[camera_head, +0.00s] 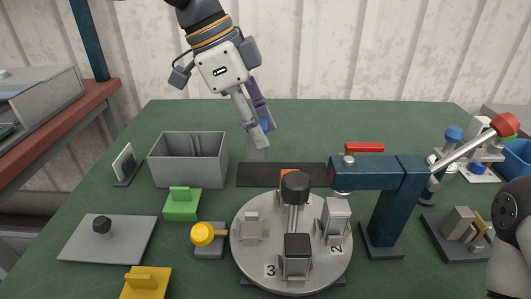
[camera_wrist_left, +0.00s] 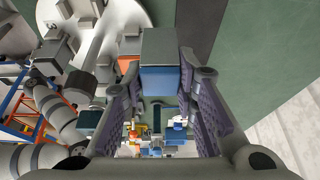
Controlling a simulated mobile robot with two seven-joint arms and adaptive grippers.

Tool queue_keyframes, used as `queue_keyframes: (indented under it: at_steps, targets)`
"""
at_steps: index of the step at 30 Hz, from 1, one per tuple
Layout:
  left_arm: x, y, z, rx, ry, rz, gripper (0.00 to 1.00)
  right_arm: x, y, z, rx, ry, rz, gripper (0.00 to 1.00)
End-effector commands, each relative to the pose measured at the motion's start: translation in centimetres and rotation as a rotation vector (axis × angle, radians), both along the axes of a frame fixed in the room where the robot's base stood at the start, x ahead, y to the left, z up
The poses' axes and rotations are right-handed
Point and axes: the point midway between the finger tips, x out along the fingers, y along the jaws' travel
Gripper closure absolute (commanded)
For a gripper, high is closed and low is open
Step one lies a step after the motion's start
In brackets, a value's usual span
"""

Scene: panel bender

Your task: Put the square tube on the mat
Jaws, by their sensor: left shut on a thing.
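My left gripper (camera_head: 256,126) hangs from the top of the head view, shut on the grey square tube (camera_head: 258,153). The lower end of the tube sticks out below the fingertips. In the left wrist view the tube (camera_wrist_left: 163,48) sits between the purple-grey finger pads. The black mat (camera_head: 258,176) lies flat on the green table behind the round turntable. The tube's lower end is just above the mat's back edge in the picture; I cannot tell the exact gap. My right gripper is out of view.
A grey open bin (camera_head: 188,172) stands left of the mat. The grey turntable (camera_head: 270,228), with several fixtures, is in front. A dark teal bending press (camera_head: 398,195) with a red-knobbed lever stands right. Green table (camera_head: 300,130) behind the mat is clear.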

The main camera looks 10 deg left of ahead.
Motion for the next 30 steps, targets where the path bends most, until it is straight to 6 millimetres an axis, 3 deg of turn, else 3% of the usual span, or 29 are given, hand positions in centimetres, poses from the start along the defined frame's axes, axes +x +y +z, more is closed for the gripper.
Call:
queue_keyframes:
  at_steps: [1,6,14,18,29,30]
  targets:
    - [1.8,0.2,-1.8,-0.003,0.018,0.004,1.00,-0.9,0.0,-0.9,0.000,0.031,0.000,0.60]
    - [4.6,0.8,-5.1,0.000,0.012,0.000,1.00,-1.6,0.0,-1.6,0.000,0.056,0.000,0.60]
    - [6.6,1.2,-7.4,0.000,0.005,0.000,1.00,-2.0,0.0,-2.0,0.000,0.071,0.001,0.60]
    - [6.4,1.2,-9.6,0.000,0.002,-0.001,1.00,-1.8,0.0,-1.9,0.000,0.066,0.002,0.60]
    - [6.4,1.2,-10.1,0.001,0.000,-0.001,1.00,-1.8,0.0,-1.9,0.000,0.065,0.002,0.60]
    - [6.4,1.2,-10.1,0.001,0.000,-0.001,0.65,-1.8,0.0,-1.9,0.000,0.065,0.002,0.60]
